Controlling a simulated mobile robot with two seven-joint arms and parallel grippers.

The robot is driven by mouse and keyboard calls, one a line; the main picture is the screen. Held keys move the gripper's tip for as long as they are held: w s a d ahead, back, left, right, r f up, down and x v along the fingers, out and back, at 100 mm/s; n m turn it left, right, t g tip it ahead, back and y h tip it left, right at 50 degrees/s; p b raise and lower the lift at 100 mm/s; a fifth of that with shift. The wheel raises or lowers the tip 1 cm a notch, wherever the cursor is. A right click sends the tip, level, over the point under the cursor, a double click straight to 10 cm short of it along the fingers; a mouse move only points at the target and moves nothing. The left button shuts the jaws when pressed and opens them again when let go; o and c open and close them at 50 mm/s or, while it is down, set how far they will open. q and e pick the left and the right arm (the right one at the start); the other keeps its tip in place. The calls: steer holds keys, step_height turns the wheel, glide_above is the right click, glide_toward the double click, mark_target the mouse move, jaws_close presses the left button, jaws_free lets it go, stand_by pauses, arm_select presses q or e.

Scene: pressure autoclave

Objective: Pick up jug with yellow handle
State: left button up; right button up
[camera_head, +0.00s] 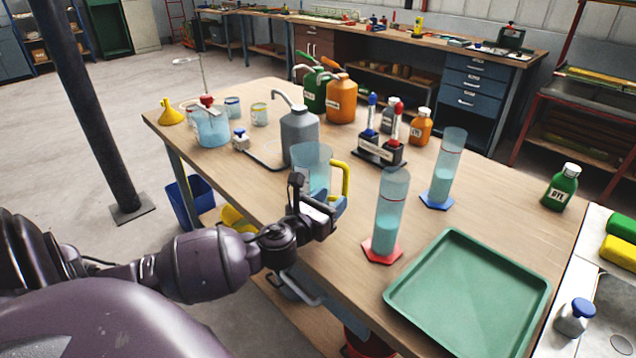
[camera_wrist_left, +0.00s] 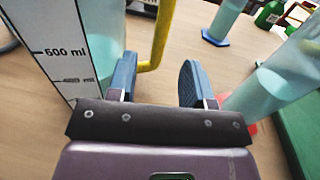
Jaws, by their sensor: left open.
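The jug (camera_head: 311,158), clear with bluish liquid and a yellow handle (camera_head: 346,180), stands on the wooden table, its lower part hidden behind my left gripper. My left gripper (camera_head: 333,203) is open beside the jug, at the handle side. In the left wrist view the jug's body (camera_wrist_left: 80,45), with printed ml marks, is to the left of both blue fingers. There the yellow handle (camera_wrist_left: 161,35) comes down between the open fingers (camera_wrist_left: 157,75), nearer the left one. I cannot tell whether a finger touches it. My right gripper is not in view.
A tall cylinder on a red base (camera_head: 383,248) stands close to the right of the gripper. Another cylinder with a blue base (camera_head: 437,201) is farther back. A grey bottle (camera_head: 299,128) stands behind the jug. A green tray (camera_head: 470,290) lies at the right front.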

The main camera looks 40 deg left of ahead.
mark_target(343, 186)
arm_select(q)
steer(key=shift+w+a+r, duration=0.1)
steer(key=shift+w+r, duration=0.05)
steer(key=shift+w, duration=1.05)
steer(key=shift+w+a+r, duration=0.1)
steer(key=shift+w+r, duration=0.05)
steer(key=shift+w, duration=1)
jaws_close()
